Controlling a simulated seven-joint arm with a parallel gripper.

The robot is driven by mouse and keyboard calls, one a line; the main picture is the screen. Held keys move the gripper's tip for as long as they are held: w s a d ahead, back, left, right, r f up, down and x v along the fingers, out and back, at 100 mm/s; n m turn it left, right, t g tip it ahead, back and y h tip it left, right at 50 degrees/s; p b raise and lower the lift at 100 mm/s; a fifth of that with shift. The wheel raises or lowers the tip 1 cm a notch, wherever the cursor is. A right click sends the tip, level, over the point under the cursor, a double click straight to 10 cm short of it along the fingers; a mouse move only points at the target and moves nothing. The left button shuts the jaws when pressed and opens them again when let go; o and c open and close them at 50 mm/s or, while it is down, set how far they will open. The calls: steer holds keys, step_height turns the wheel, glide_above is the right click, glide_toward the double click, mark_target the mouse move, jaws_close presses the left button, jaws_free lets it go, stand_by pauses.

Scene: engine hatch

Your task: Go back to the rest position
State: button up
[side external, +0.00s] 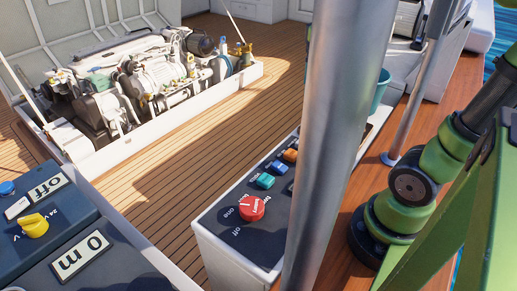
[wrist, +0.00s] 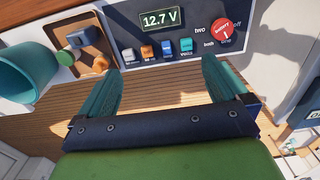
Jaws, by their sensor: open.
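My gripper (wrist: 160,75) shows in the wrist view with its two teal fingers spread wide and nothing between them. It is in front of the control panel (wrist: 190,15), apart from it as far as I can tell. The panel carries a 12.7 V display (wrist: 159,19), a row of coloured switches and a red battery knob (wrist: 222,29). In the side external view, the red knob (side external: 251,207) sits on the panel top. My green arm stands at the right there; the gripper itself is out of that view.
A metal pole (side external: 335,130) crosses the side external view. The open engine hatch (side external: 100,157) with the engine (side external: 140,80) lies at the back left. Dark boxes (side external: 110,265) with labels stand at the front left. A teal bucket (wrist: 25,68) is left of the panel.

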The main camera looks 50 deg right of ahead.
steer(key=a+f+m+t+y, duration=0.2)
steer(key=a+f+m+t, duration=0.2)
steer(key=a+t, duration=0.3)
steer(key=shift+a, duration=0.9)
